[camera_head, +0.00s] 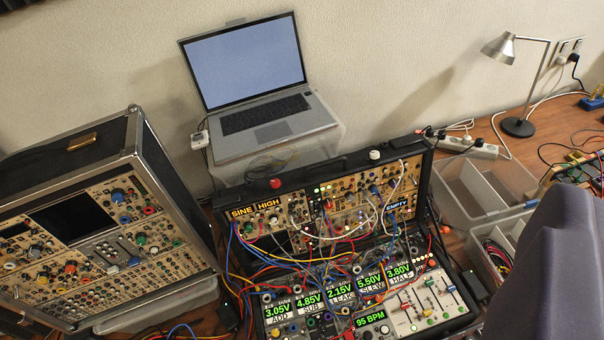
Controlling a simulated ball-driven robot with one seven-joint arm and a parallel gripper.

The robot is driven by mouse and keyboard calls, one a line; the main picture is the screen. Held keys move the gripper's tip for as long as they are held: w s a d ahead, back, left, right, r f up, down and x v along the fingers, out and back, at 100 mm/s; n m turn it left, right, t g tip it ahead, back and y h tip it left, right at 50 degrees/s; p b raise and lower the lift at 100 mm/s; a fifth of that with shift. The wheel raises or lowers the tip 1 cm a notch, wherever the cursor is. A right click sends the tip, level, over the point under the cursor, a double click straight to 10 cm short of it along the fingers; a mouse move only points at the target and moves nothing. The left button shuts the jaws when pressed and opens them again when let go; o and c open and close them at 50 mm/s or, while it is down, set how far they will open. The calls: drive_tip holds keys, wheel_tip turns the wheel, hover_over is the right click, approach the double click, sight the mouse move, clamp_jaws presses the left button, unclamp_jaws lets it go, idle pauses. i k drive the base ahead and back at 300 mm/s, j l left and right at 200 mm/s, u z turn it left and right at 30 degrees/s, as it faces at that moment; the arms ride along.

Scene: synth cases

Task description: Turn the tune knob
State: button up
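An open synth case (330,163) stands on the desk in the middle, crossed by many patch cables. Its upper panel has many small knobs, a display reading SINE HIGH (255,211) and another reading EMPTY (398,203). Its lower panel has several green voltage displays (340,294), a 95 BPM display (370,318) and a slider section (427,303). A second, larger case (146,164) with knobs of several colours stands tilted at left. The knob labels are too small to read, so I cannot tell which is the tune knob. My gripper is not visible.
A laptop (247,70) sits on a pale box behind the cases. A lamp (518,126), a power strip (468,146) and a clear bin (447,205) are at right. A large grey-purple shape, perhaps part of me, blocks the lower right.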

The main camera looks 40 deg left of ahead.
sight(273, 218)
drive_tip(key=u, duration=1.15)
